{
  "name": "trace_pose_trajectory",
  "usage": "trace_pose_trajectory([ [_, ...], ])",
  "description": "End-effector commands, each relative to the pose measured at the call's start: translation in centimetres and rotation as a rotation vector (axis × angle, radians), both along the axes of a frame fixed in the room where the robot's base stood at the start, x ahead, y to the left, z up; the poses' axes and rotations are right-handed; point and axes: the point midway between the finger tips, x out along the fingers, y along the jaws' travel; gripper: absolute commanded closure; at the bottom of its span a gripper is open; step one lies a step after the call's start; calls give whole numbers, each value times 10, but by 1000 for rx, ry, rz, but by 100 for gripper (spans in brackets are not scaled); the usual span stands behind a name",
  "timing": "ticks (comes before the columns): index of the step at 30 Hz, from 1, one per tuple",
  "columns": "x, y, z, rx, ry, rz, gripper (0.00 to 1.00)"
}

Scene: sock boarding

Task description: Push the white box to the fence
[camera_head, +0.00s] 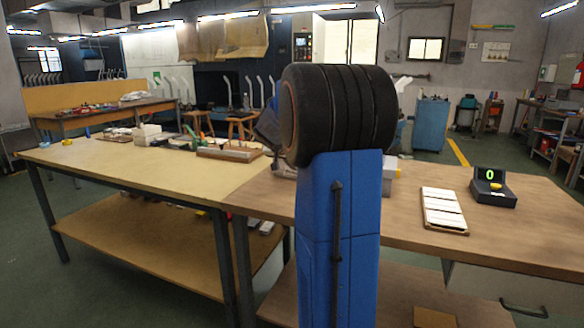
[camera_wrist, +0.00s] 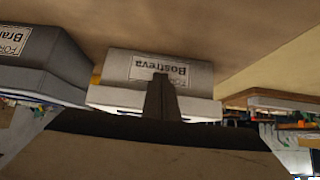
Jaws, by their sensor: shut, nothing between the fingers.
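The wrist view looks upside down. A pale box (camera_wrist: 190,72) labelled "Bostreva" stands on the brown tabletop, with a bright white strip along its lower edge in the picture. My gripper (camera_wrist: 160,80) is shut and empty, its dark fingers overlapping the box's face. I cannot tell whether they touch it. In the head view, a whitish box (camera_head: 390,180) shows partly past the right side of my blue arm, which hides the rest and my gripper. I cannot tell whether it is the same box. No fence can be made out for sure.
A darker grey box (camera_wrist: 40,58) with a label stands left of the pale one in the wrist view. On the right table (camera_head: 500,235) are a tray of white pieces (camera_head: 443,210) and a black display (camera_head: 492,190) reading 0. A wooden rack (camera_head: 230,153) stands on the left table.

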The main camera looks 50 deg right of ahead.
Motion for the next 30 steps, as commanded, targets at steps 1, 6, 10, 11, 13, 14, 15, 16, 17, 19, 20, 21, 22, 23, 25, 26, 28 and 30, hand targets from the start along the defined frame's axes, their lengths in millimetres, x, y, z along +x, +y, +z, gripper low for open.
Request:
trace_pose_trajectory([
  [1,1,-2,0,0,0,-1,100],
  [6,3,-9,0,0,1,-1,100],
  [10,5,-14,0,-1,1,0,100],
  [11,5,-15,0,-1,1,0,100],
  [13,6,-17,0,0,1,-1,100],
  [14,7,-18,0,-1,0,-1,100],
  [15,8,-20,0,0,1,-1,100],
  [16,8,-21,0,0,1,-1,100],
  [17,9,-22,0,0,1,-1,100],
  [19,10,-24,0,0,1,-1,100],
  [20,9,-23,0,0,1,-1,100],
  [21,9,-23,0,-1,1,0,100],
  [22,9,-22,0,-1,1,0,100],
  [23,9,-22,0,0,1,1,100],
  [25,8,-19,0,-1,0,1,100],
  [26,7,-17,1,-1,0,1,100],
  [28,5,-12,1,0,1,1,100],
  [30,3,-7,0,0,1,1,100],
])
